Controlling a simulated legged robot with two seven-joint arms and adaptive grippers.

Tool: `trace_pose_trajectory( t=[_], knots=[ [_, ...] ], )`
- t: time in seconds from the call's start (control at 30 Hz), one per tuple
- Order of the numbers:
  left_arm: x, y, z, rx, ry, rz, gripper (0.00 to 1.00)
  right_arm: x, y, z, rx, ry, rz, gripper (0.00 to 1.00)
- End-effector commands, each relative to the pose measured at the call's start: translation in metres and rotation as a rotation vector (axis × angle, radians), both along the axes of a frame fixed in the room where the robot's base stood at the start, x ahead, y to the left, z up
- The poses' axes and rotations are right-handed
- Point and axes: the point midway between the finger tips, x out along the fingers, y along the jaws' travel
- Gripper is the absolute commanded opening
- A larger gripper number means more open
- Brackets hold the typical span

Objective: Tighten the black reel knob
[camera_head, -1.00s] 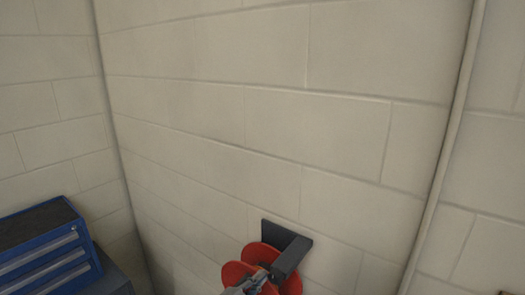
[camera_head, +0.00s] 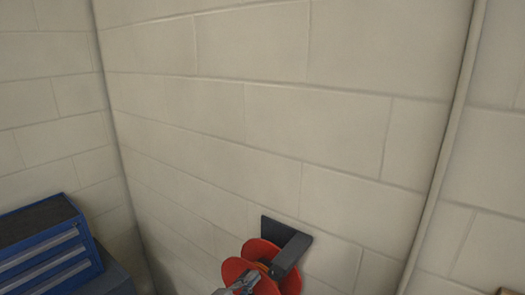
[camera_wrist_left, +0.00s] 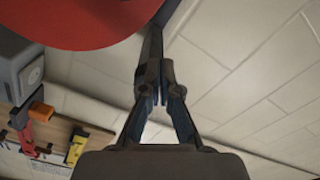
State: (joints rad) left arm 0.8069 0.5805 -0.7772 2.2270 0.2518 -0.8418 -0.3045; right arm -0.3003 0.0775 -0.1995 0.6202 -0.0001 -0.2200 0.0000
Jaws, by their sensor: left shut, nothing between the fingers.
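A red reel (camera_head: 236,267) hangs from a black bracket (camera_head: 291,252) on the block wall, at the bottom of the head view. Its red disc (camera_wrist_left: 70,20) also fills the top left of the left wrist view. I cannot make out the black knob in either view. My left gripper (camera_head: 246,283) is in front of the reel's lower part and hides some of it. In the left wrist view its fingers (camera_wrist_left: 158,72) are shut together with nothing between them, just below the red disc. Whether they touch the reel I cannot tell. My right gripper is not in view.
A blue toolbox (camera_head: 45,250) stands on a dark cabinet at the left. A pipe (camera_head: 442,150) runs up the wall at the right. The left wrist view shows a board with red, orange and yellow tools (camera_wrist_left: 75,147) and a grey box (camera_wrist_left: 20,72).

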Motion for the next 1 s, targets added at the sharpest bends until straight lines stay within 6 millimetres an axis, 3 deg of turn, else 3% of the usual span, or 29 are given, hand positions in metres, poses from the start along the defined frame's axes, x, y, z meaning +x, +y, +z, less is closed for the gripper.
trace_pose_trajectory(
  t=[0.23,0.53,0.57,0.67,0.7,0.73,0.87,0.97,1.0],
  knots=[
    [-0.023,0.017,0.0,0.001,0.0,-0.001,0.0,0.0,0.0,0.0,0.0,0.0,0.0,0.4],
    [-0.027,0.02,0.0,0.001,0.001,-0.001,0.0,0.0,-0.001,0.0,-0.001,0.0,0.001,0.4],
    [-0.027,0.02,0.0,0.001,0.001,-0.001,0.0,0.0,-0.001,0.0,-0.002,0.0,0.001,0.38],
    [-0.026,0.021,-0.006,-0.007,0.016,0.005,0.0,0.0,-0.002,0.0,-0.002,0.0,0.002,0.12],
    [-0.025,0.022,-0.012,-0.017,0.036,0.015,0.0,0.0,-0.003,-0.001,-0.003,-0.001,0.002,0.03],
    [-0.023,0.023,-0.02,-0.028,0.058,0.025,0.0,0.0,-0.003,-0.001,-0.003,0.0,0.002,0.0],
    [-0.009,0.036,-0.075,-0.098,0.205,0.104,0.0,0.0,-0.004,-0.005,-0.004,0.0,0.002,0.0],
    [0.022,0.054,-0.133,-0.143,0.304,0.183,0.0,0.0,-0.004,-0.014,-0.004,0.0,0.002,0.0],
    [0.035,0.062,-0.16,-0.162,0.346,0.216,0.0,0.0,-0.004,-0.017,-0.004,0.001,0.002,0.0]
  ],
)
